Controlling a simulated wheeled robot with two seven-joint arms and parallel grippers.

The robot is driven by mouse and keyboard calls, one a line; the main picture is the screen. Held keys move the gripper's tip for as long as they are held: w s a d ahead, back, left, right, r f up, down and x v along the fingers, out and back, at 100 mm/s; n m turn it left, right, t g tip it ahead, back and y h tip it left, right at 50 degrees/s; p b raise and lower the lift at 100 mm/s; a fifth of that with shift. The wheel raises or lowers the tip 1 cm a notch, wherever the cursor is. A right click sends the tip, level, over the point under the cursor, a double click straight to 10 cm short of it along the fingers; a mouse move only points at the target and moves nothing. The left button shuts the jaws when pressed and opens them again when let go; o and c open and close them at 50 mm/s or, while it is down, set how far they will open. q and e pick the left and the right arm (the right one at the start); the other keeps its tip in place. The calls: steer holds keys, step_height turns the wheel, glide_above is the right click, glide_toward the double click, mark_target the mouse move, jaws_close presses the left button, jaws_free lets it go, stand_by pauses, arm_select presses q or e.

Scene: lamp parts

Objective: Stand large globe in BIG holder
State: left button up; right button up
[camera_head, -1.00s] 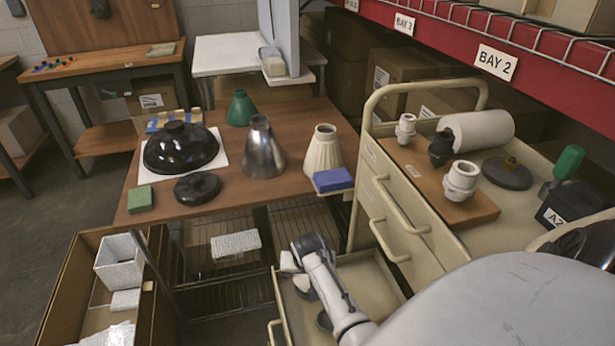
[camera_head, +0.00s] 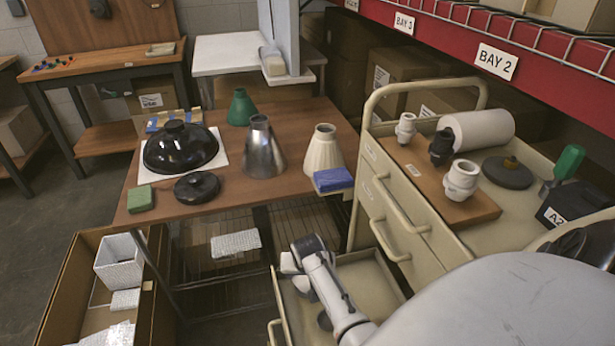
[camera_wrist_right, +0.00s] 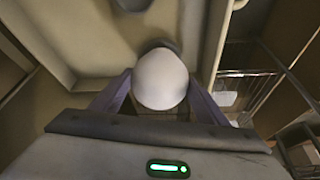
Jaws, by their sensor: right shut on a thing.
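A smooth white globe (camera_wrist_right: 161,79) sits between the two fingers of my right gripper (camera_wrist_right: 158,92) in the right wrist view; the gripper is shut on it. In the head view my right arm reaches into the open drawer (camera_head: 372,276), and a pale part of the globe or gripper shows beside it, mostly hidden by the wrist. A dark round shape lies beyond the globe in the wrist view, partly hidden by it; I cannot tell whether it is a holder. No label reading BIG can be read. My left gripper is not in view.
The cream cart (camera_head: 388,203) carries a board with two white sockets and a black one (camera_head: 441,147), plus a white roll (camera_head: 480,131). The brown table (camera_head: 270,185) holds cone shades, a black dome (camera_head: 180,148) and a blue block (camera_head: 333,180). A cardboard box (camera_head: 75,262) stands lower left.

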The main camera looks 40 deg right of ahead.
steer(key=shift+f, duration=0.5)
steer(key=shift+f, duration=0.55)
stand_by(1.6)
steer(key=o, duration=1.1)
steer(key=shift+r, duration=0.1)
